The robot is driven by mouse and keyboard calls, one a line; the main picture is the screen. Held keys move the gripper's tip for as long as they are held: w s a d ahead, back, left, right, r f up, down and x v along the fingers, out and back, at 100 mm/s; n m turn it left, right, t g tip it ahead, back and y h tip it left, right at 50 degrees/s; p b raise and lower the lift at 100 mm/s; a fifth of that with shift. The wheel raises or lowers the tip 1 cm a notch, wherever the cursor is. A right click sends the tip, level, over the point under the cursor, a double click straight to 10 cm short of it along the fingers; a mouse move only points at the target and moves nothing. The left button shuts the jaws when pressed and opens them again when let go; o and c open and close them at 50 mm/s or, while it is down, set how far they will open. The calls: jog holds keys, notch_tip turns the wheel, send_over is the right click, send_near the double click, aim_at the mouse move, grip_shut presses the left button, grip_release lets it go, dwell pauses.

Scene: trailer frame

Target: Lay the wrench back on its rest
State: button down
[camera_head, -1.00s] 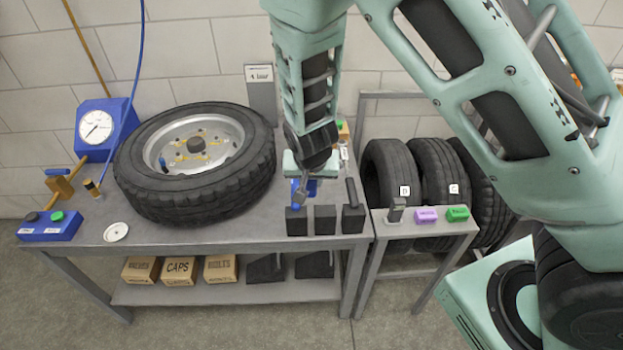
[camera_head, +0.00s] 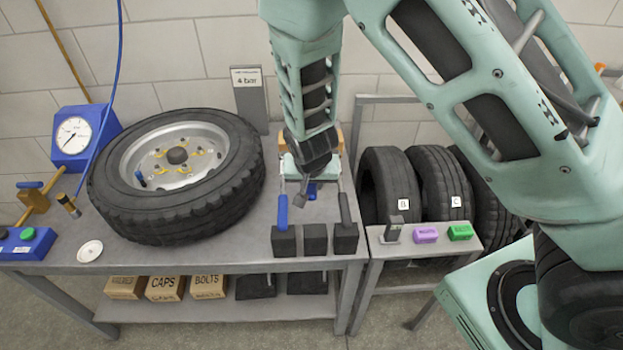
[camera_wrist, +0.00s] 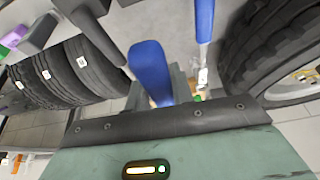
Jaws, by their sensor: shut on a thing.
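My gripper (camera_head: 308,180) is shut on a blue-handled tool, which I take for the wrench (camera_head: 313,189). My arm hides part of it. In the wrist view the held blue handle (camera_wrist: 150,70) sticks up from the jaws. The held tool is above the back part of the bench, behind three black blocks, apparently rests. Another blue-handled tool (camera_head: 282,210) lies at the left block (camera_head: 284,242), and a dark-handled tool (camera_head: 345,208) at the right block (camera_head: 345,241). The middle block (camera_head: 315,241) shows no handle on it.
A wheel (camera_head: 178,175) lies on the bench (camera_head: 200,256), left of my gripper. A sign (camera_head: 249,95) reading 4 bar stands behind. A side stand (camera_head: 400,248) with purple and green blocks is at right, before upright tyres (camera_head: 440,185). A gauge (camera_head: 75,135) is far left.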

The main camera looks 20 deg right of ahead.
notch_tip(320, 180, down, 10)
jog(key=b, duration=0.7)
jog(key=shift+f+b, duration=0.15)
jog(key=shift+b, duration=0.2)
dwell(0.3)
jog(key=c, duration=1.1)
grip_release()
jog(key=shift+s+f, duration=0.1)
jog(key=p+v, duration=0.3)
jog(key=v, duration=1.4)
jog(key=shift+r+p, duration=0.25)
jog(key=shift+p, duration=0.1)
